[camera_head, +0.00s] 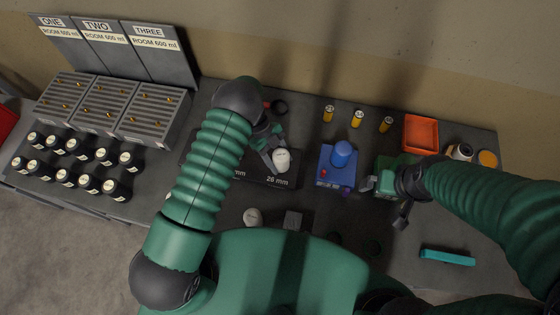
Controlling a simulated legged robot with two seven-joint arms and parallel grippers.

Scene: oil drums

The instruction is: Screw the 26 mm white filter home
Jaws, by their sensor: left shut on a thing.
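My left gripper (275,158) reaches down over a dark plate (235,176) and is shut on a white filter (282,161). The filter stands above the plate's "26 mm" label; its lower edge is too small to show whether it is seated. A second label ending in "mm" shows farther left, partly hidden by my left arm. Another white round piece (252,216) lies nearer to me beside a grey block (292,221). My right gripper (376,185) is beside a green box (387,178); its fingers are too unclear to tell open from shut.
A blue device (337,168) stands between the grippers. Grey racks (110,105) marked ONE, TWO, THREE and several dark jars (88,184) fill the left.

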